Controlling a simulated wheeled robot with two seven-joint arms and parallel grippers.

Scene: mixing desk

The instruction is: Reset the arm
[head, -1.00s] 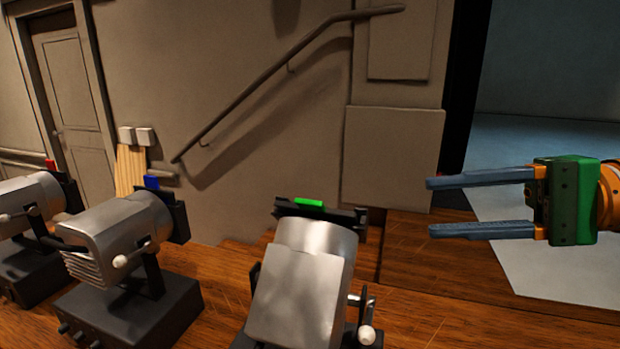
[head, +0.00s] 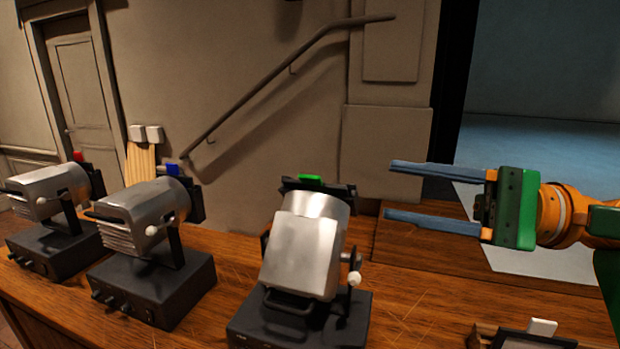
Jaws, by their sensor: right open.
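My right gripper (head: 408,192) is at the right of the head view, with a green body and two long blue-grey fingers pointing left. The fingers are wide apart with nothing between them. The gripper is above the right part of the wooden desk and apart from the lamps. My orange and green right arm comes in from the right edge. My left gripper is not in view.
Three silver lamps on black bases stand on the wooden desk (head: 410,300): one with a red tab (head: 47,192), one with a blue tab (head: 145,215), one with a green tab (head: 305,245). A dark item with a white tab (head: 542,327) is at the lower right.

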